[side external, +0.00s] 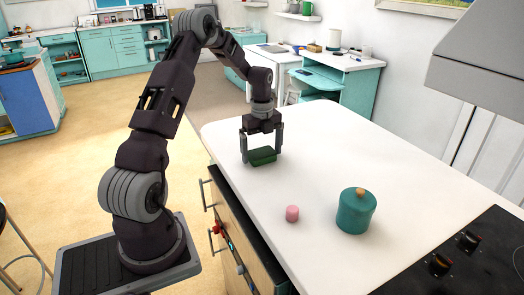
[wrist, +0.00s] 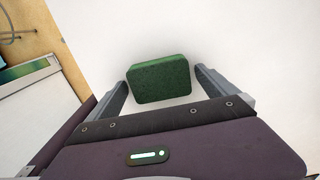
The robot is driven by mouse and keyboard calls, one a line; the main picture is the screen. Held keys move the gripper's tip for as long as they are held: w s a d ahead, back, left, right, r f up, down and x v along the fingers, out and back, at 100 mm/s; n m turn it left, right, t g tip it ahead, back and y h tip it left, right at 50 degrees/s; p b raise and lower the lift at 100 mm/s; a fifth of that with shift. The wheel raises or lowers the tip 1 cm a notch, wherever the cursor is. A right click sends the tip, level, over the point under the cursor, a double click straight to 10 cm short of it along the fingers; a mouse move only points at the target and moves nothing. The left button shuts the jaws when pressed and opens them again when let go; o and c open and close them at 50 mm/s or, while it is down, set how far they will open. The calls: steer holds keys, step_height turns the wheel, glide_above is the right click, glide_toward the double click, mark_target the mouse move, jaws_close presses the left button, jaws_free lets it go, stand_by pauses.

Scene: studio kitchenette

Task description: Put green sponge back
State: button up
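The green sponge (side external: 262,157) is a dark green block near the left edge of the white counter (side external: 320,140). My gripper (side external: 262,154) points down with one finger on each side of the sponge. In the wrist view the sponge (wrist: 160,79) lies between the fingertips (wrist: 161,77), with a visible gap at the right finger and a narrower one at the left. The fingers are apart and do not appear to clamp it. Whether the sponge rests fully on the counter is hard to tell.
A black stovetop (side external: 462,258) is at the lower right. Wooden drawer fronts (side external: 232,232) with handles run below the left edge. The counter's middle is clear.

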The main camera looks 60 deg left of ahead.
mark_target(263, 152)
step_height(263, 152, up, 12)
steer(key=s+d+r+n+t+y, duration=0.1)
steer(key=s+d+r+n, duration=0.15)
steer(key=d+r, duration=0.35)
steer(key=s+d+r+n, duration=0.1)
steer(key=d+r+n, duration=0.2)
steer(key=d, duration=0.6)
steer(key=s+d+n+t+h, duration=0.1)
steer(key=s+d+n+t, duration=0.3)
steer(key=s+d+n, duration=0.8)
steer(key=s+d, duration=0.3)
steer(key=s, duration=0.3)
steer(key=shift+s+d+t, duration=0.25)
steer(key=shift+d+t, duration=0.05)
steer(key=shift+n, duration=0.25)
